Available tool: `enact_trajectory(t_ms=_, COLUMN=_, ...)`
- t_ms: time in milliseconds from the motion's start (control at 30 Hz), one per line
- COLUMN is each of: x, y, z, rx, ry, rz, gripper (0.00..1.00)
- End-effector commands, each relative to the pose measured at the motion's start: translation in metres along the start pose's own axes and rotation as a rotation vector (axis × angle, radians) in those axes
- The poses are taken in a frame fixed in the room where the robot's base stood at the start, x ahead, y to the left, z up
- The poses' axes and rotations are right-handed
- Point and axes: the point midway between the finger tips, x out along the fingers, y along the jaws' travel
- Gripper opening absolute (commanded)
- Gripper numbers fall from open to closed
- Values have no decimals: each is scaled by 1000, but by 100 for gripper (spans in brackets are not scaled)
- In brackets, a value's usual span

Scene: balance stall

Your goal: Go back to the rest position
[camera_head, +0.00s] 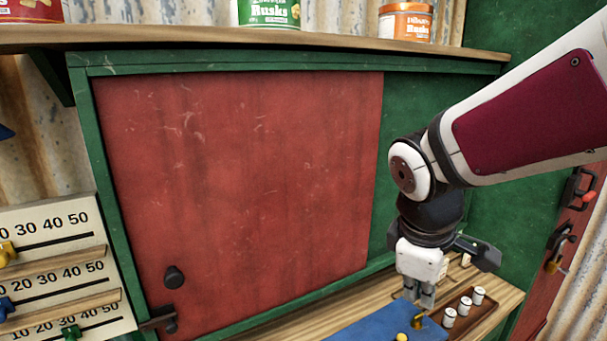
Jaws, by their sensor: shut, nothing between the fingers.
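My gripper (428,299) is at the lower right, at the end of my white and maroon arm. It points down over the wooden counter (285,331), close to the blue board and the brown tray. Its fingers are together with nothing between them. Whether the fingertips touch anything below cannot be told.
A blue board (372,327) with yellow knobs lies on the counter. Beside it a brown tray (466,323) holds small white cylinders. A red panel (240,180) in a green frame stands behind. A shelf (300,40) with tins runs above. Number scales (50,217) are at left.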

Motion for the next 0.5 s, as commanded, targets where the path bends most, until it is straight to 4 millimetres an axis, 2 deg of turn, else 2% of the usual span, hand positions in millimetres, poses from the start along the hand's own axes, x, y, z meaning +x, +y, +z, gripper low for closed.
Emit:
enact_trajectory(t_ms=33, x=-14, y=-4, z=11, rx=100, ry=27, rz=15, gripper=0)
enact_trajectory(t_ms=200, x=-48, y=-24, z=43, rx=440, ry=124, rz=21, gripper=0)
enact_trajectory(t_ms=400, x=-73, y=-50, z=70, rx=781, ry=249, rz=-16, gripper=0)
enact_trajectory(t_ms=500, x=-79, y=-60, z=77, rx=890, ry=293, rz=-39, gripper=0)
